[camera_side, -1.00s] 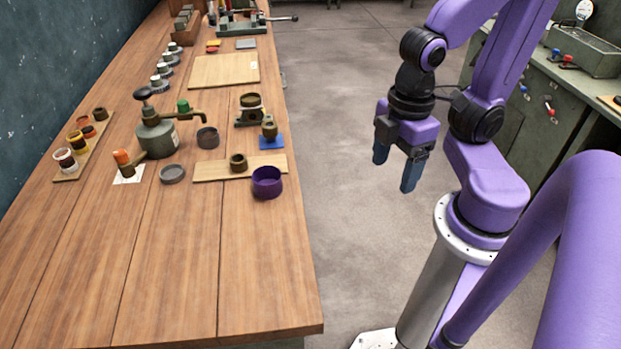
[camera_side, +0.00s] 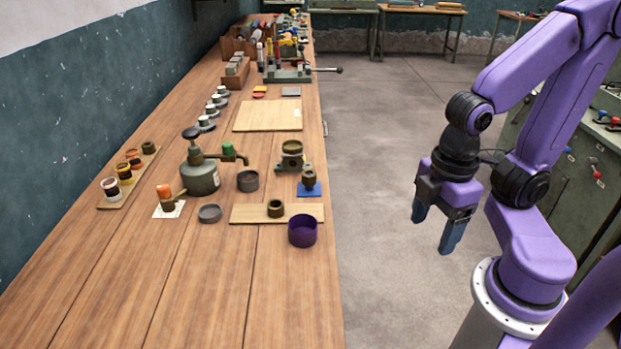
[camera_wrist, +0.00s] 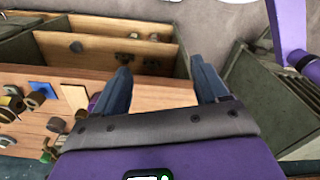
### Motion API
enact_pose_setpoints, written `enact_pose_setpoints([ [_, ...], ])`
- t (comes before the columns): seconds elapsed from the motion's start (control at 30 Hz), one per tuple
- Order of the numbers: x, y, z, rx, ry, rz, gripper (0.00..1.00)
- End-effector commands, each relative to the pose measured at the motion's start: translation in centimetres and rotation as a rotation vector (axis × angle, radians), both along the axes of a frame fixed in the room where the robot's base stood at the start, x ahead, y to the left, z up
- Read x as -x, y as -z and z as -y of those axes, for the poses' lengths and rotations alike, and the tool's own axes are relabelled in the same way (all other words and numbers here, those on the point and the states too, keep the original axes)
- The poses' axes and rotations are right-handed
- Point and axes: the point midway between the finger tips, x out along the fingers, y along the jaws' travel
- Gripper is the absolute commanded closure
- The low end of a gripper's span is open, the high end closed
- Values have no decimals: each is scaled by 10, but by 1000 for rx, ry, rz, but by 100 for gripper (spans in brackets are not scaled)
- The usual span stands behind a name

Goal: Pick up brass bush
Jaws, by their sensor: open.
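Several brass-brown, ring-like bushes stand on the bench; I cannot tell for sure which is the brass bush. One bush (camera_side: 275,208) stands on a pale wooden strip (camera_side: 243,213), and it also shows in the wrist view (camera_wrist: 56,124). Another brass-brown piece (camera_side: 308,181) stands on a blue pad (camera_side: 308,190).
A purple cup (camera_side: 302,231) stands at the strip's right end. A grey oil can (camera_side: 199,178), grey dish (camera_side: 209,213) and dark cup (camera_side: 248,181) stand left of it. A flat board (camera_side: 268,116) lies farther back. The near bench is clear.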

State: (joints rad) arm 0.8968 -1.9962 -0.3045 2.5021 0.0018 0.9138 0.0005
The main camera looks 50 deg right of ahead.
Motion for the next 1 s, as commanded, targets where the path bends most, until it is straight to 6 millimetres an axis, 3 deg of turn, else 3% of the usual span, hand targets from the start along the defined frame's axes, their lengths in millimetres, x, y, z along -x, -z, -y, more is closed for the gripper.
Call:
enact_pose_setpoints([
  [0.43,-1,0,0,0,-1,0,26],
  [0.57,-13,-4,-7,4,-27,5,26],
  [0.67,-36,-12,-17,8,-80,13,26],
  [1.0,-155,-40,-37,52,-347,38,26],
])
